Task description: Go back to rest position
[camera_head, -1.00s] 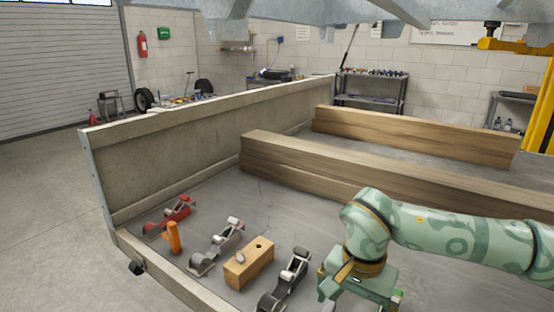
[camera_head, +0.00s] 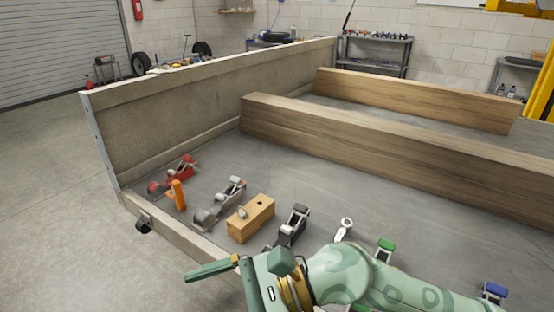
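My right arm comes in from the lower right, and its green gripper (camera_head: 205,271) is at the bottom centre, over the near edge of the trailer bed. One long finger points left; the rest of the gripper is hidden or cut off by the bottom edge, so its opening does not show. I see nothing held. My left gripper is not in view. Several hand planes stand in a row on the bed: a red one (camera_head: 178,172), a grey one (camera_head: 225,200), a wooden one (camera_head: 251,219) and a black one (camera_head: 293,227), partly hidden by my arm.
An orange upright piece (camera_head: 177,195) stands beside the red plane. A white-handled tool (camera_head: 345,226), a green-topped one (camera_head: 386,246) and a blue-topped one (camera_head: 493,291) lie around my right arm. Two wooden beams (camera_head: 360,145) (camera_head: 420,98) cross the bed. A side wall (camera_head: 200,110) bounds the left.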

